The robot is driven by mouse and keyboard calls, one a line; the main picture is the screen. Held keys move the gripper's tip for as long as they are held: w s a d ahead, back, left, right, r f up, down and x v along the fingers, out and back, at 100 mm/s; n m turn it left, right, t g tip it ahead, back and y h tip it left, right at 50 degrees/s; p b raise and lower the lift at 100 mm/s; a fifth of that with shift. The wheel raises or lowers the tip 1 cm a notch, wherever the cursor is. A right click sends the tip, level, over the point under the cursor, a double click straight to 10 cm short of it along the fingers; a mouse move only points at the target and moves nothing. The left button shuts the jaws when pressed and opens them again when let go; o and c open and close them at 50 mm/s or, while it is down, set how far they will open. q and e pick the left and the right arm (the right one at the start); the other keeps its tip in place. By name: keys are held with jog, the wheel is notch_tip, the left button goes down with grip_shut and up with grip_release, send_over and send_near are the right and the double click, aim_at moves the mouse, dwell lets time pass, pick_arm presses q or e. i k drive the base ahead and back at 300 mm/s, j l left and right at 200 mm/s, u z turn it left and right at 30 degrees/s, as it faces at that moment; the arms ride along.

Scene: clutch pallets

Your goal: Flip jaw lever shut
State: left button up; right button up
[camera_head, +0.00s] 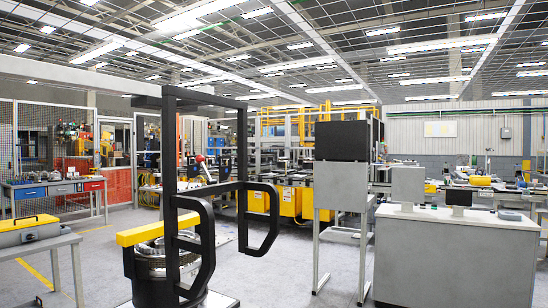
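A tall black frame (171,140) with two looped handles stands left of centre, close in front of me. Its loops are a nearer one (205,250) and one farther right (273,220). Below, a yellow bar (145,232) lies across the top of a round metal stack (155,262), partly hidden by the frame. Neither of my grippers shows.
A grey cabinet (440,260) and a stand with a black screen (342,141) are on the right. A table with a yellow-handled case (28,230) is at the left edge. A workbench (55,189) stands behind it. Grey floor (285,270) is clear between frame and stand.

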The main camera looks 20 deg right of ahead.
aim_at(200, 159)
jog(key=z, duration=0.3)
jog(key=i+u, duration=0.1)
jog(key=u, duration=0.45)
jog(key=i+l+u, duration=0.8)
jog(key=l, duration=0.15)
jog(key=i+l, duration=0.15)
jog(key=l, duration=0.2)
jog(key=i+l, duration=0.2)
jog(key=l, duration=0.2)
jog(key=k, duration=0.7)
jog(key=i+z, duration=0.15)
jog(key=i, duration=0.5)
jog(key=j+u, duration=0.15)
jog(key=i+l, duration=0.05)
jog(key=l, duration=0.05)
